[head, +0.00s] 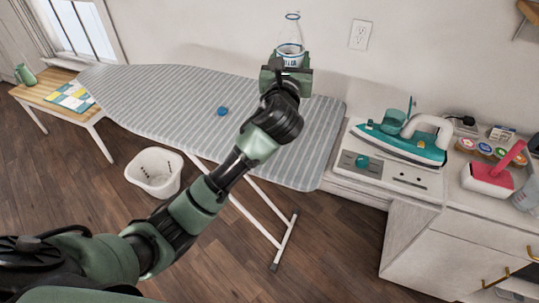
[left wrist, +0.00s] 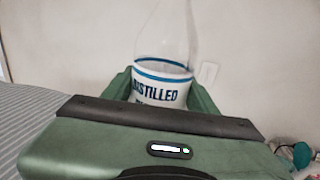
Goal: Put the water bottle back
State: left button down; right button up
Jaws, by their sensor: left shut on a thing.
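A clear bottle (head: 291,32) with a white label edged in blue is upright at the far edge of the ironing board, near the wall. In the left wrist view the bottle (left wrist: 162,88) stands between the green fingers, and its label reads "DISTILLED". My left gripper (head: 289,62) is shut on the bottle around its lower part. The gripper hides the bottle's base, so I cannot tell whether it touches the board. My right gripper is not in view.
The striped ironing board (head: 170,88) holds a small blue object (head: 222,111). A white basket (head: 155,172) sits on the floor. A wooden bench (head: 52,97) is at left.

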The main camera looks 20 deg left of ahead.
pick_arm(q)
jog(key=shift+s+a+f, duration=0.15)
jog(key=shift+a+f, duration=0.05)
jog(key=shift+f, duration=0.05)
notch_tip(320, 180, down, 6)
jog(key=shift+a+r, duration=0.1)
jog(key=shift+f+b, duration=1.55)
jog(key=shift+f, duration=5.3)
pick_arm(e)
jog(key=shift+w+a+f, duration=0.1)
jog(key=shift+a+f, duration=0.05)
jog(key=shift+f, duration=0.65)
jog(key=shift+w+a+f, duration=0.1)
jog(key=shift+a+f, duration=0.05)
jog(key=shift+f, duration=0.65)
pick_arm(q)
jog(key=shift+f, duration=0.2)
jog(key=shift+c, duration=2.3)
grip_release()
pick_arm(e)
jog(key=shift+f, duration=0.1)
pick_arm(q)
jog(key=shift+r, duration=0.15)
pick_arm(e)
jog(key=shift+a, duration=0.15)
